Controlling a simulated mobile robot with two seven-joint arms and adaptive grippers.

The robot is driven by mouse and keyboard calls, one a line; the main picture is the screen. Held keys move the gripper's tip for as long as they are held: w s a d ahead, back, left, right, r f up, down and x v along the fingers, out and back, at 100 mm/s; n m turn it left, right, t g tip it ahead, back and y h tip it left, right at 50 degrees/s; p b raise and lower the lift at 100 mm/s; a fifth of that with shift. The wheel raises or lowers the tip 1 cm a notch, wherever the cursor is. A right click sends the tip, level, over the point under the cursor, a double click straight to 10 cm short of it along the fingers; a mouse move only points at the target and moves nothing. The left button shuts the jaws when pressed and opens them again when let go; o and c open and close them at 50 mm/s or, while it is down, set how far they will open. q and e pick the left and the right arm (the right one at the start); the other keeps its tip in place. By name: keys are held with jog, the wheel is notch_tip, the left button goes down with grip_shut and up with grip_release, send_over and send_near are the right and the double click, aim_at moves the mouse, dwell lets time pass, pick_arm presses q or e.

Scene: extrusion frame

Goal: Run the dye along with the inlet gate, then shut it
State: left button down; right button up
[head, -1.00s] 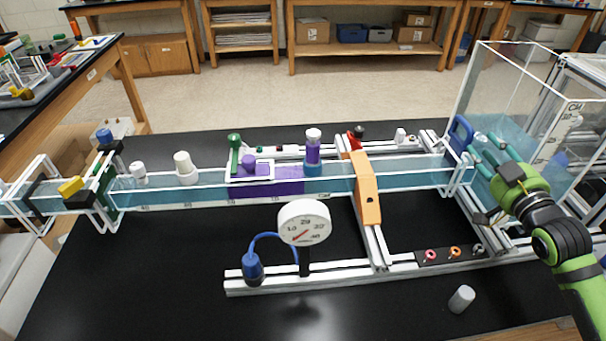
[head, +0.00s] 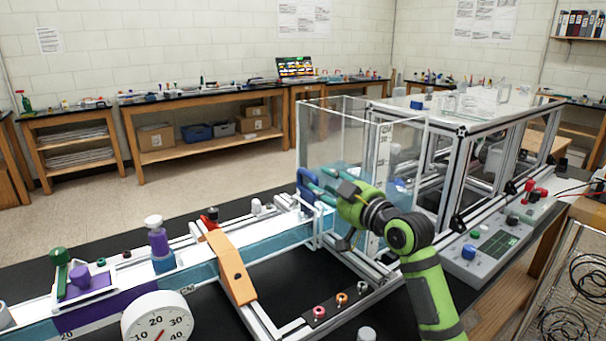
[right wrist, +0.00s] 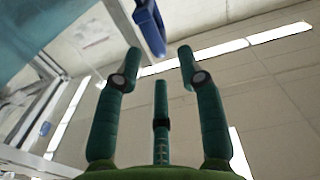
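The inlet gate's blue loop handle (head: 304,188) stands at the right end of the channel, against the clear tank. It also shows beyond the fingertips in the right wrist view (right wrist: 150,27). My right gripper (head: 314,182) has its teal fingers spread beside this handle; they look empty and do not close on it. Purple dye (head: 195,273) colours a stretch of the channel water at the left, and the water nearer the gate is blue. A purple dye bottle (head: 159,241) with a white cap stands over the channel. My left gripper is out of view.
An orange bridge piece (head: 232,268) crosses the channel. A white dial gauge (head: 158,318) stands in front. The clear tank (head: 340,135) rises behind my right gripper. A control panel (head: 497,243) lies to the right.

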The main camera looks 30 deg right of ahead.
aim_at(303, 172)
jog(key=w, duration=0.3)
jog(key=w+a+p, duration=0.1)
jog(key=w, duration=0.5)
jog(key=shift+w+a+p, duration=0.15)
jog(key=shift+p, duration=0.15)
grip_shut()
jog(key=shift+f, duration=0.15)
